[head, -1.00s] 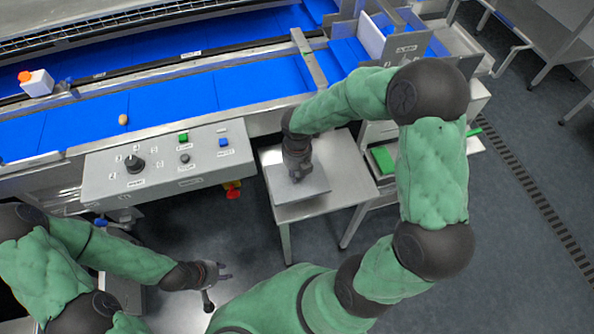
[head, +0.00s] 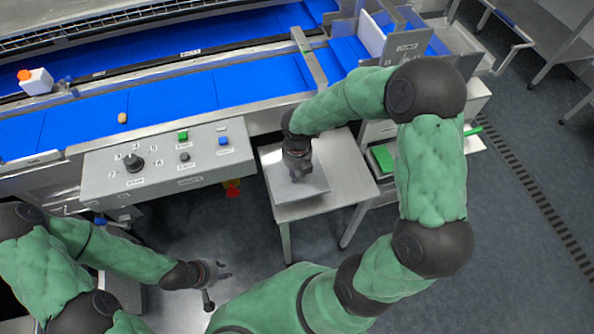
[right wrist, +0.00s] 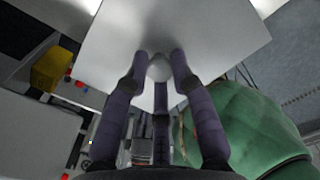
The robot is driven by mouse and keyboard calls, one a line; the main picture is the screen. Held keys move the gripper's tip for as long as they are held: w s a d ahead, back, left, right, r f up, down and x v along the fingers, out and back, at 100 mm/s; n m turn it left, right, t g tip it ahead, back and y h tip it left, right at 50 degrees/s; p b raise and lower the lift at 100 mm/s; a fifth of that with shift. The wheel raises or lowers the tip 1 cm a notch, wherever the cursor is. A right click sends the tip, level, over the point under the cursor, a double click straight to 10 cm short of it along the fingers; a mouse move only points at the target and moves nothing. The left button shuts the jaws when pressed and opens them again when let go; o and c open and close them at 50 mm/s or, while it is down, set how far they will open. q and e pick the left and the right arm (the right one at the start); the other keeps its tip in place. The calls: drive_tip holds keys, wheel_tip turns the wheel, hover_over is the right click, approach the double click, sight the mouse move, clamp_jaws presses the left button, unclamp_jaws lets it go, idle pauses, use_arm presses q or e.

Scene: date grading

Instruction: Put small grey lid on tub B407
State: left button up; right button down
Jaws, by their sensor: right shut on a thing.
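A grey square plate, which looks like the small grey lid (head: 315,187), is at the small steel table below my right gripper (head: 297,178). In the right wrist view the plate (right wrist: 205,35) fills the top of the picture.
The steel table (head: 342,165) has bare top at its right. A control panel (head: 170,160) with buttons and a red emergency stop (head: 233,191) stands to its left. Behind is a blue conveyor (head: 205,93) with one date (head: 122,118). A green item (head: 383,157) lies at right.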

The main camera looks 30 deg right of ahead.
drive_tip(key=shift+f, duration=0.25)
drive_tip(key=c, duration=0.6)
unclamp_jaws()
drive_tip(key=shift+r+p, duration=3.55)
drive_tip(key=shift+p, duration=0.15)
drive_tip(key=shift+f, duration=0.1)
